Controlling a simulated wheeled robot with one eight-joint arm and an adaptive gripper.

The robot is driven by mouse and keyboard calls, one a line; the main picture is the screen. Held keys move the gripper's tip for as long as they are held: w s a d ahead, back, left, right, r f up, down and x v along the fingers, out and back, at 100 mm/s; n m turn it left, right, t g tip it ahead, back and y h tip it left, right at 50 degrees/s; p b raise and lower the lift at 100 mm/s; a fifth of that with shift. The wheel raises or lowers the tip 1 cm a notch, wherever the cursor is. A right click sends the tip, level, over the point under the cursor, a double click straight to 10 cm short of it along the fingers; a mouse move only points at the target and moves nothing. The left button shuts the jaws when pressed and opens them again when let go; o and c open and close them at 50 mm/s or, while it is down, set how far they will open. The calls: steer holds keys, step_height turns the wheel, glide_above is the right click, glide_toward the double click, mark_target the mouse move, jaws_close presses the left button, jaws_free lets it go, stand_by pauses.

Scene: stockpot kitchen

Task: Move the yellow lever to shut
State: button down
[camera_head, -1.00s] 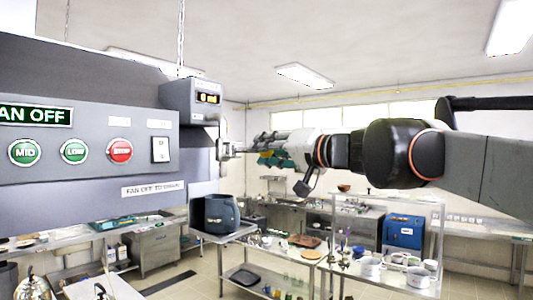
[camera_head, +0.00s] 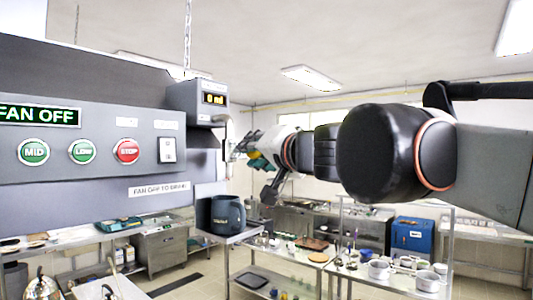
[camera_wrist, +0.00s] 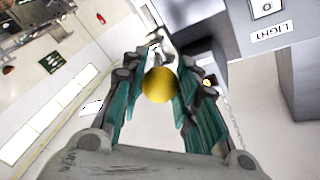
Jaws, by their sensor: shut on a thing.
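The yellow lever's round knob (camera_wrist: 159,84) sits between the teal fingers of my gripper (camera_wrist: 154,88) in the wrist view. The fingers are shut on it from both sides. A grey metal fitting (camera_wrist: 160,45) shows just beyond the knob. In the head view my gripper (camera_head: 243,149) is at the right side of the grey dispenser box (camera_head: 197,102), whose small display is lit yellow. The fingers and arm hide most of the lever there, so its exact angle is unclear.
The fan control panel (camera_head: 80,180), with round buttons and a light switch (camera_head: 167,150), is close at left. Tables with pots and dishes stand behind and below my arm.

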steer(key=shift+s+a, duration=0.2)
steer(key=shift+a, duration=0.25)
steer(key=c, duration=1.6)
jaws_free()
steer(key=o, duration=0.4)
steer(key=shift+s+a, duration=0.1)
steer(key=shift+s, duration=0.2)
steer(key=shift+w, duration=0.2)
steer(key=v, duration=1.2)
steer(key=shift+s, duration=0.15)
